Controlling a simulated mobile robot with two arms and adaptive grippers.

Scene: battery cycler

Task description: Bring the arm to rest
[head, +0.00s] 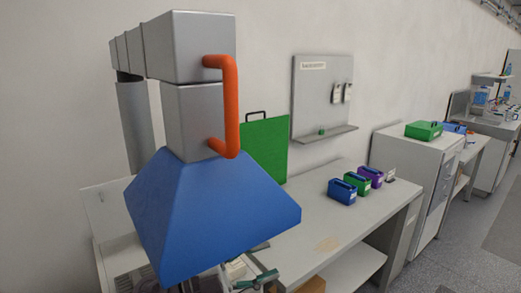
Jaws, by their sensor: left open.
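My left gripper (258,280) shows only in small part at the bottom edge of the head view, just right of the lower edge of the blue hood. It is open, and I see nothing held in it. The hood hides the area to its left, and the frame cuts off what is below. My right gripper is not in view.
The large blue hood (215,215) hangs from a grey duct (190,45) with an orange pipe. The white bench (340,225) carries blue, green and purple boxes, with free room in front of them. A green panel (266,148) stands behind. A drawer cabinet (415,180) stands right.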

